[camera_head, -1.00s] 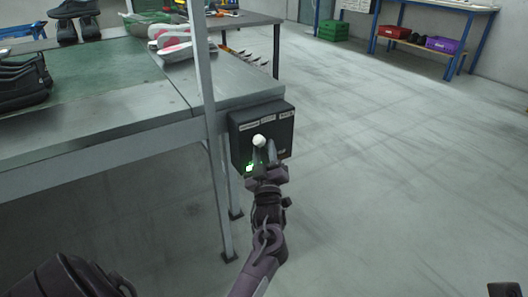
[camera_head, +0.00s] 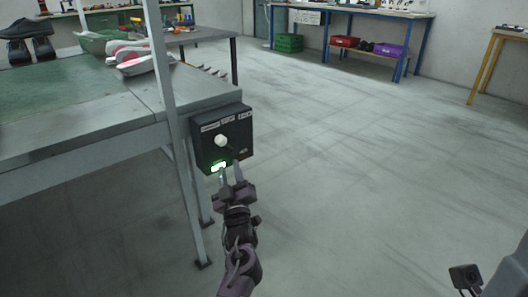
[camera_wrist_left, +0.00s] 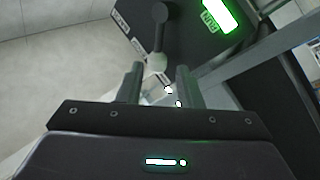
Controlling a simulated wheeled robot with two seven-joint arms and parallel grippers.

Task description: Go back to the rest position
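A dark control box (camera_head: 240,121) is fixed to the corner of the workbench and carries a lever with a white knob (camera_head: 221,140). A green lit display (camera_head: 217,166) glows on its lower part and also shows in the left wrist view (camera_wrist_left: 214,17). My left gripper (camera_head: 230,172) is just below the knob, in front of the box. In the left wrist view its two fingers (camera_wrist_left: 158,78) are apart with nothing held between them, and the lever's knob (camera_wrist_left: 160,13) stands beyond the fingertips. My right gripper's fingers do not show; a dark part, probably of my right arm, is at bottom right.
The grey workbench (camera_head: 195,88) with a green mat (camera_head: 60,92) and its upright post (camera_head: 160,70) stand left of my arm. Shoe parts (camera_head: 130,62) lie on it. A blue-framed table (camera_head: 350,10) stands at the back. The floor to the right is clear.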

